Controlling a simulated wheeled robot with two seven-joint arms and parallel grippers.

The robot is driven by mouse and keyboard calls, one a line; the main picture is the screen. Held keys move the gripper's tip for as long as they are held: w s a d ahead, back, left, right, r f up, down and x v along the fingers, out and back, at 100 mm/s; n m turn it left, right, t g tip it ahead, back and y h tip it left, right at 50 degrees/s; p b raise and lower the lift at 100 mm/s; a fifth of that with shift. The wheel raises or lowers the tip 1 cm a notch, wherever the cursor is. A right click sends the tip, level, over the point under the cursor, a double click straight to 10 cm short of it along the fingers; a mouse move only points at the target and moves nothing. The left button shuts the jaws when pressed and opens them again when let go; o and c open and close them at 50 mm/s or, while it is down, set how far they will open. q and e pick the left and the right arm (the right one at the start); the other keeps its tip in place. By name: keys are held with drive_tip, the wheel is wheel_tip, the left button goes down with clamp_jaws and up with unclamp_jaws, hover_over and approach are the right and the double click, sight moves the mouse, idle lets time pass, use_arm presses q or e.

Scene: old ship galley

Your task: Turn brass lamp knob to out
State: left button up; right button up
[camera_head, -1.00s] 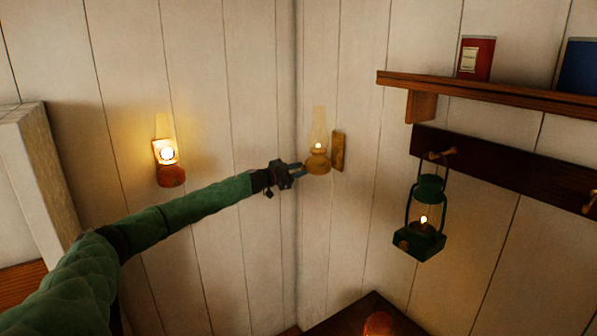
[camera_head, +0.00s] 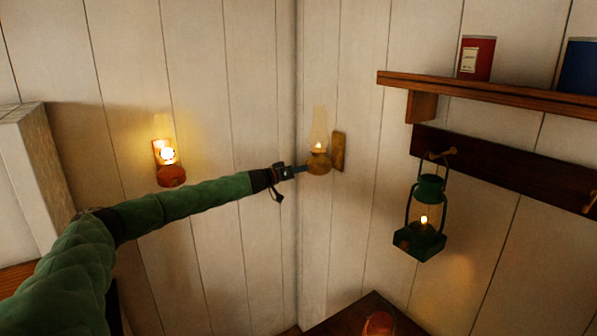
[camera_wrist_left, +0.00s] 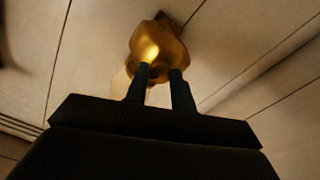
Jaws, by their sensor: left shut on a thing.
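The brass lamp (camera_head: 319,163) is fixed to the wall near the corner, with a clear glass chimney and a small lit flame. Its brass body (camera_wrist_left: 158,45) shows in the left wrist view, just beyond the fingers. My left gripper (camera_head: 303,169) reaches the lamp's left side. In the left wrist view its two dark fingers (camera_wrist_left: 160,76) are shut on the lamp's small knob, which sits between the tips and is mostly hidden by them. My right gripper is not in view.
A red-based lit lamp (camera_head: 171,175) hangs on the left wall. A green lantern (camera_head: 420,240) hangs from a peg on the right, below a shelf (camera_head: 500,95) with a red tin (camera_head: 476,58) and a blue tin (camera_head: 582,66). A dark wooden surface (camera_head: 350,318) lies below.

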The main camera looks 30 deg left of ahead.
use_arm(q)
drive_tip(key=n, duration=0.5)
drive_tip(key=shift+f+n, duration=0.15)
drive_tip(key=shift+n, duration=0.55)
drive_tip(key=o, duration=1)
drive_tip(key=shift+s+a, duration=0.1)
drive_tip(key=shift+s, duration=0.05)
